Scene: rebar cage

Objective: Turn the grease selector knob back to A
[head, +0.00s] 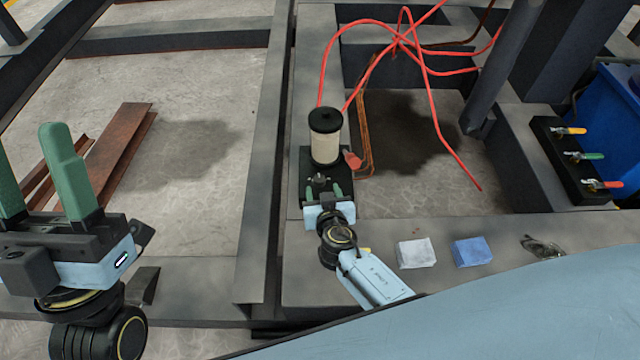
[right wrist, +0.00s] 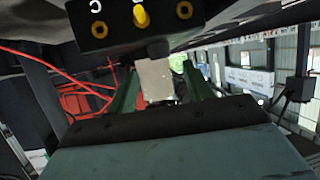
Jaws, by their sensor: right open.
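The grease pump stands on the dark steel beam in the head view, with a cream reservoir (head: 325,146) under a black cap. My right gripper (head: 323,189) is open at the near side of its black base. In the right wrist view, a black block with a yellow knob (right wrist: 141,17) and brass fittings hangs at the top, beyond and above the open fingers (right wrist: 160,88). A letter like C shows left of the knob; its pointing is hard to read. The fingers look apart from the knob. My left gripper (head: 30,150) is open and empty at far left.
Red hoses (head: 430,80) loop behind the pump. A white block (head: 415,253) and a blue block (head: 471,251) lie on the near beam. A black valve block (head: 565,165) with yellow, green and red handles sits at right. Open gaps lie between the beams.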

